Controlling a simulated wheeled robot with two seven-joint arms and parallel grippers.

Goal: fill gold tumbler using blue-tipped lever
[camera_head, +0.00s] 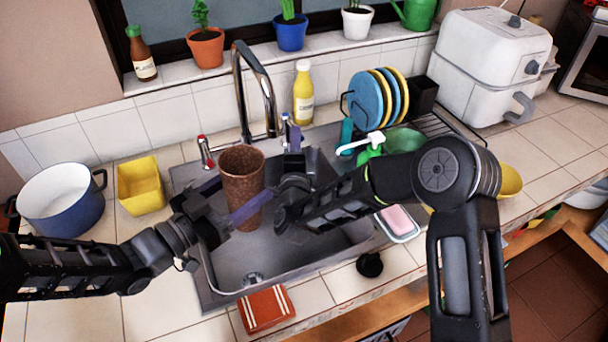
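The gold tumbler (241,190) looks brown and speckled, and stands upright over the sink. My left gripper (246,195) has one finger across the tumbler's front and the other passing behind it, so it appears shut on the tumbler. The tap (256,80) arches up behind, its spout end just right of the tumbler's rim. The blue-tipped lever (286,122) is right of the tap, and a red-tipped lever (204,150) is on its left. My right gripper (294,138) is close beside the blue-tipped lever; contact and finger gap are unclear.
The sink (260,265) lies below both grippers. A yellow tub (141,186) and blue pot (62,203) stand left. A yellow bottle (303,92) is behind the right gripper. A green soap dispenser (369,150) and plate rack (440,128) are right.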

